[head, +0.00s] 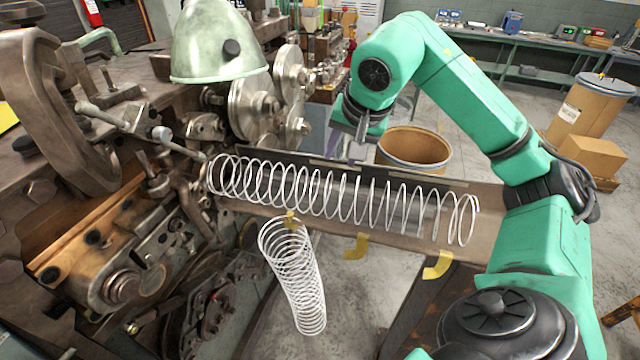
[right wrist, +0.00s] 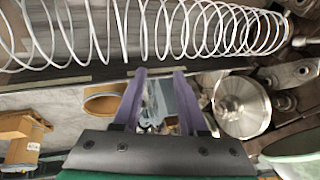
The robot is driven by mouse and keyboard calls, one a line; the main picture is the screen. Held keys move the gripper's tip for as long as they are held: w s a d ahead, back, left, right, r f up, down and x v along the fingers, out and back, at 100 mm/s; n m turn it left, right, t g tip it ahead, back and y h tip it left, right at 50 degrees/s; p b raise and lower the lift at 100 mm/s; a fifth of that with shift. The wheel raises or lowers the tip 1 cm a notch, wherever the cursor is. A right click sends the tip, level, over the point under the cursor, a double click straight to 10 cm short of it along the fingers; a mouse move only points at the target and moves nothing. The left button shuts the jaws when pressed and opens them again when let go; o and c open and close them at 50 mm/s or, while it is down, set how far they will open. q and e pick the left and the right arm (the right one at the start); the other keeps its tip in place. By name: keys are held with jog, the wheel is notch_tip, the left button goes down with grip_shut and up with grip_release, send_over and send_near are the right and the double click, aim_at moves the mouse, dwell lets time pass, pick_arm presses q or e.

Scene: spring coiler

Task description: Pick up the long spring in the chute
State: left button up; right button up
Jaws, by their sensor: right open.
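The long spring (head: 318,190), a row of wide white wire coils, lies lengthwise in the chute (head: 487,205). Its left end is close to the coiling machine, and its coils are packed tighter there. It also runs across the top of the right wrist view (right wrist: 235,30). My right gripper (head: 346,152) is behind the middle of the spring, near the chute's far edge, with fingers pointing down. Its two purple fingers are apart and empty in the right wrist view (right wrist: 158,82). The spring appears beyond the fingertips there, not between them. My left gripper is out of sight.
A second white spring (head: 295,275) stands slightly tilted in front of and below the chute. The coiling machine (head: 120,200) with its wheels and levers fills the left. A round bin (head: 415,148) stands on the floor behind the chute. A drum (head: 592,105) and cardboard boxes are farther right.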

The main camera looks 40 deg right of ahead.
aim_at(344, 177)
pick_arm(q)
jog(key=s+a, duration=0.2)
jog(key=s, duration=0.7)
pick_arm(e)
jog(key=f, duration=0.6)
jog(key=shift+s+d+f+p, duration=0.1)
jog(key=shift+d+f+p, duration=0.2)
jog(key=shift+p, duration=0.1)
jog(key=x, duration=0.3)
jog(key=shift+w+r+p, duration=0.1)
jog(key=shift+w+p, duration=0.15)
jog(key=shift+p, duration=0.15)
jog(key=shift+s, duration=0.15)
jog(key=shift+s+a+r, duration=0.1)
jog(key=shift+s+a, duration=0.05)
jog(key=shift+s, duration=0.15)
jog(key=shift+c, duration=1.2)
jog(key=shift+w, duration=0.15)
grip_shut()
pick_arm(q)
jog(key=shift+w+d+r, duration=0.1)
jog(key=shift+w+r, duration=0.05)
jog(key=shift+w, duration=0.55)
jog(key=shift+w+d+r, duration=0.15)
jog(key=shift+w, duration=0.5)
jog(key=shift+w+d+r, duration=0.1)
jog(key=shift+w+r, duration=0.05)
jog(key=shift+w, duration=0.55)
